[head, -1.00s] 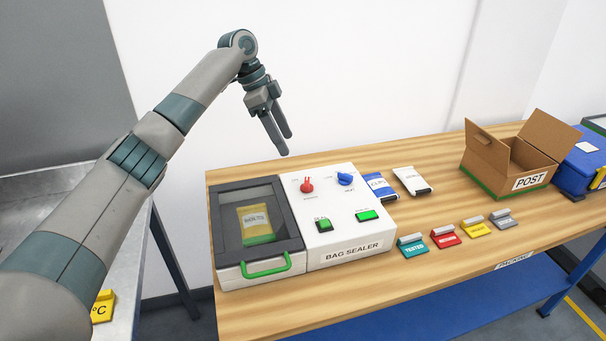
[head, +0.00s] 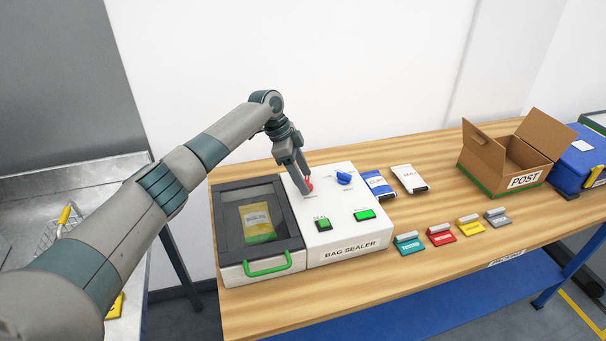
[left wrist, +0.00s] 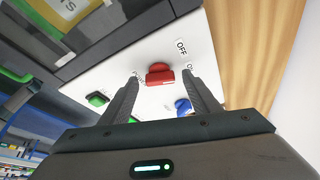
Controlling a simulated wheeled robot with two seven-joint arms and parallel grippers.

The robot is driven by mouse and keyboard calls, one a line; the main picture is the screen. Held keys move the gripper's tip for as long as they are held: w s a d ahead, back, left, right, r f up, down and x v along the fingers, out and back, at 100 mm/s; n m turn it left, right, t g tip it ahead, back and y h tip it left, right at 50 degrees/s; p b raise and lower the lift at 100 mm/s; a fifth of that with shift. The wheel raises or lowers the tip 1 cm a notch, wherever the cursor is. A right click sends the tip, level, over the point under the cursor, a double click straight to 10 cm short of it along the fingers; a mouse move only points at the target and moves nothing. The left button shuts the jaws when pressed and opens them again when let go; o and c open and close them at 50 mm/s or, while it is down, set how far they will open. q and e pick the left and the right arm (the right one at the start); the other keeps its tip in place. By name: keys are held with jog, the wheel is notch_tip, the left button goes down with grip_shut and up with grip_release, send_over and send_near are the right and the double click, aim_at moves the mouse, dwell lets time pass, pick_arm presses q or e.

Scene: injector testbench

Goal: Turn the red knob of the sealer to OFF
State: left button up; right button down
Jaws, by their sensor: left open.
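The bag sealer (head: 345,241) is a white box on the wooden bench, with a dark-framed window lid on its left part. Its red knob (head: 309,184) is at the back of the white panel and partly hidden by my left gripper (head: 306,186). In the left wrist view the red knob (left wrist: 159,74) lies between the two open fingers of my left gripper (left wrist: 160,82), with gaps on both sides. An OFF label (left wrist: 181,47) is beside the knob. Where the knob's pointer stands is too small to tell. My right gripper is not in view.
A blue knob (head: 344,178) is close to the right of the red one. Green buttons (head: 365,215) are in front. The bench front is clear.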

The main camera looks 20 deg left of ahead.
pick_arm(q)
jog(key=shift+c, duration=0.3)
jog(key=c, duration=1)
